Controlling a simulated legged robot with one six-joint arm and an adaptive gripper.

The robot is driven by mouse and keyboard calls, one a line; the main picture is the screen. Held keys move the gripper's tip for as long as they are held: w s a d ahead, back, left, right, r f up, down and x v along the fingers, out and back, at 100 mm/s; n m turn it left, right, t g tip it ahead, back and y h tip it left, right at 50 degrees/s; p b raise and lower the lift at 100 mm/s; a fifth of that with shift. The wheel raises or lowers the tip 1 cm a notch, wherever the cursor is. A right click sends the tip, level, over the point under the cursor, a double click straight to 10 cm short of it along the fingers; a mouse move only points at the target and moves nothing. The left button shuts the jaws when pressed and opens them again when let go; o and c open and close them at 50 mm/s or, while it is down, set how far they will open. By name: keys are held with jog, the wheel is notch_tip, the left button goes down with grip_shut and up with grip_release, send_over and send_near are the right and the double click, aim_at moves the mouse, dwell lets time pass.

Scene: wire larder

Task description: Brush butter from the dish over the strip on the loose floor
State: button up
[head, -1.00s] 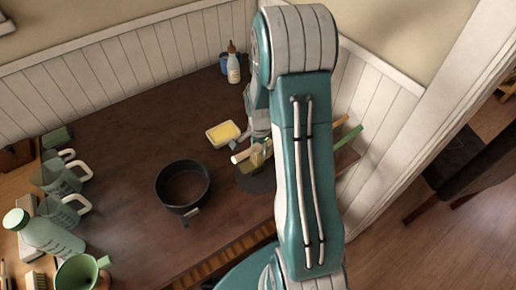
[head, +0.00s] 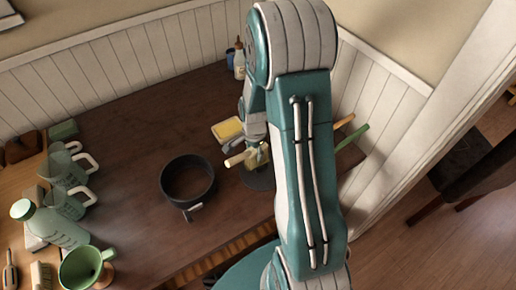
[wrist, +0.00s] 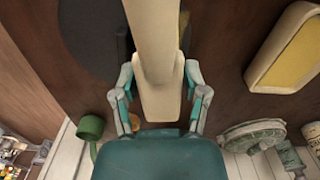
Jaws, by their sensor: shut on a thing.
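My gripper (head: 257,150) is shut on a cream-coloured brush handle (head: 235,160). In the wrist view my gripper (wrist: 160,82) has a finger on each side of the handle (wrist: 154,45); the bristles cannot be made out. The butter dish (head: 222,136), pale with a yellow block, stands just behind and left of my gripper; it is at the upper right in the wrist view (wrist: 258,78). The loose floor, a dark round disc (head: 258,182), lies below and in front of my gripper; part of it shows in the wrist view (wrist: 82,45). The strip is hidden or indistinct.
A dark ring (head: 165,188) with a clasp lies left of the disc. Green and tan handles (head: 352,137) stick out at right. A bottle (head: 239,62) stands at the back. Jugs (head: 68,172) and a green funnel (head: 80,268) line the left. The table's middle-left is clear.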

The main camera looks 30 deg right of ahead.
jog(key=shift+a, duration=0.45)
jog(key=shift+w+d, duration=0.15)
jog(key=shift+d, duration=1.1)
jog(key=shift+f, duration=0.1)
jog(key=shift+w+d, duration=0.2)
jog(key=shift+d, duration=1.1)
jog(key=shift+r, duration=3.65)
